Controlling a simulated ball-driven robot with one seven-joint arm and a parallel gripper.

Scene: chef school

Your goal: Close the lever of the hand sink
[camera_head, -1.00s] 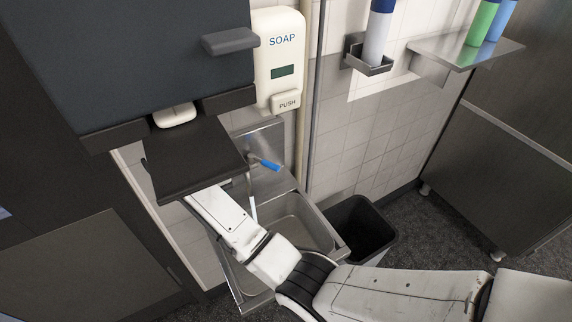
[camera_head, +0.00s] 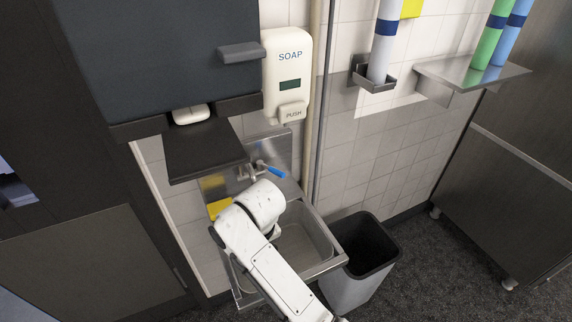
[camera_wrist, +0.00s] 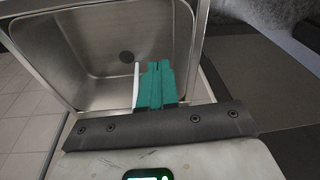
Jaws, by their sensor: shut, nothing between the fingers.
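The hand sink's steel basin (camera_head: 305,242) hangs on the tiled wall in the head view. A tap with a blue lever (camera_head: 272,171) stands at its back, the lever sticking out to the right. My white arm covers part of the basin and lower tap. My gripper is hidden behind it in the head view. In the wrist view my gripper (camera_wrist: 155,66) shows teal fingers, shut and empty, over the basin (camera_wrist: 90,55) with its dark drain. A thin white strip lies left of the fingers; I cannot tell what it is. The lever is not visible there.
A soap dispenser (camera_head: 287,75) and a dark dispenser box (camera_head: 160,50) with a black plate (camera_head: 205,155) hang above the sink. The floor beyond the bin is clear.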

